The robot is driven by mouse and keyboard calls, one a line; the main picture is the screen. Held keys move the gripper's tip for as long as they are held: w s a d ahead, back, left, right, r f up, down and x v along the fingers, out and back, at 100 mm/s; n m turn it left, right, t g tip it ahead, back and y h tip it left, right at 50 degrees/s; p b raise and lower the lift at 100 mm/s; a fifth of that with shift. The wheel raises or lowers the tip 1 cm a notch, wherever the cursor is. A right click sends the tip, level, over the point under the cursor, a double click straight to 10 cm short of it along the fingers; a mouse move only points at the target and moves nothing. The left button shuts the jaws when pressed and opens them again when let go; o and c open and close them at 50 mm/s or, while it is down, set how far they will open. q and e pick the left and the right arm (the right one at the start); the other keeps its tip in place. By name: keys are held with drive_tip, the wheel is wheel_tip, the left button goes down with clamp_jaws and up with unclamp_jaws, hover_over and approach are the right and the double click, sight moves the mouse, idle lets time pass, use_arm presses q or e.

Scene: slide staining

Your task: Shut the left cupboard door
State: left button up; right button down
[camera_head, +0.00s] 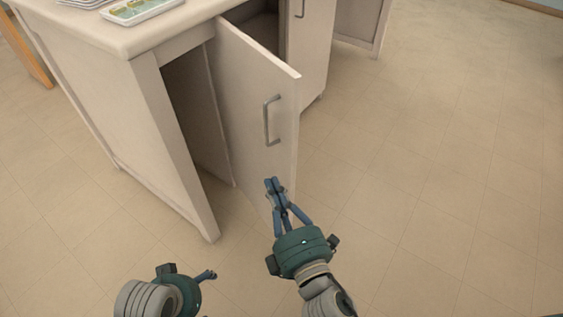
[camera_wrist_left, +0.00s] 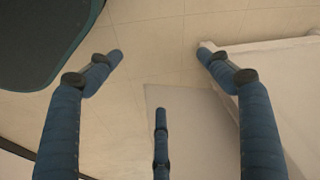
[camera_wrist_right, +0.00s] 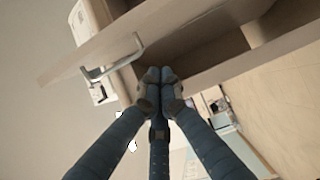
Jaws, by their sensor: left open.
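The left cupboard door (camera_head: 240,90) stands wide open, swung out from the cupboard. Its grey bar handle (camera_head: 271,120) faces right in the head view. The door also shows in the right wrist view (camera_wrist_right: 150,22), with the handle (camera_wrist_right: 112,58) left of the fingertips. My right gripper (camera_head: 273,184) has its fingertips together, with nothing seen between them. It overlaps the door's lower part below the handle; I cannot tell whether it touches. My left gripper (camera_wrist_left: 160,55) has its fingers spread and empty; in the head view it is low at the bottom, partly hidden by its wrist.
The pale cupboard (camera_head: 135,95) has a counter top (camera_head: 120,35) carrying a green-and-white tray (camera_head: 140,10). Open tiled floor (camera_head: 430,170) lies to the right.

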sight(281, 163)
use_arm(q)
drive_tip(key=shift+s+p+x, duration=0.15)
drive_tip(key=shift+p+x, duration=0.05)
drive_tip(key=shift+x, duration=0.75)
drive_tip(key=shift+s+p+x, duration=0.15)
drive_tip(key=shift+x, duration=0.8)
use_arm(e)
drive_tip(key=shift+w+d, duration=0.25)
drive_tip(key=shift+w, duration=1)
drive_tip(key=shift+w+d, duration=0.25)
drive_tip(key=shift+w, duration=0.95)
drive_tip(key=shift+w+d, duration=0.25)
drive_tip(key=shift+w, duration=1)
use_arm(q)
drive_tip(key=shift+f, duration=0.1)
use_arm(e)
drive_tip(key=shift+f, duration=0.1)
